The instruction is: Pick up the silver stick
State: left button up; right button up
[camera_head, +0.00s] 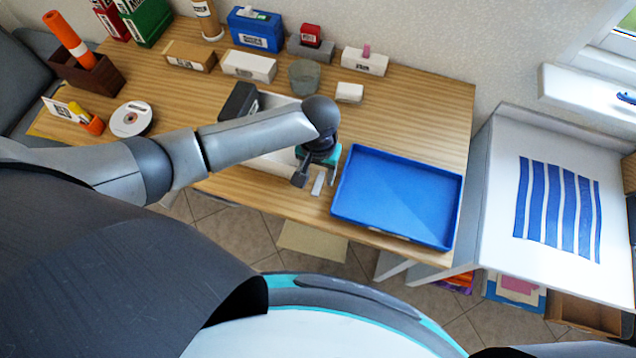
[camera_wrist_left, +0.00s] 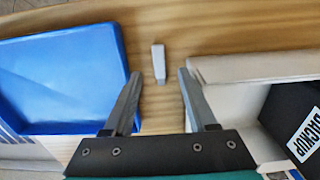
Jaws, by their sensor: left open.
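The silver stick (camera_head: 318,184) is a small light-grey bar lying on the wooden table, between the blue tray and a white open box. In the left wrist view the silver stick (camera_wrist_left: 158,63) lies just beyond and between my fingertips, apart from them. My left gripper (camera_head: 316,182) is open and empty over the table at the stick; its two fingers show in the left wrist view (camera_wrist_left: 160,80). My right gripper is in neither view.
A blue tray (camera_head: 398,198) stands right of the stick, close to the gripper. The white box (camera_head: 263,168) holding a black item (camera_head: 238,101) stands on the other side, partly behind my arm. Several small boxes and a grey cup (camera_head: 303,76) line the back.

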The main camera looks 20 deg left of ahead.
aim_at(318, 184)
pick_arm(q)
notch_tip(318, 184, down, 3)
jog(key=shift+s+f+b, duration=0.1)
jog(key=shift+b, duration=0.2)
grip_shut()
dwell(0.5)
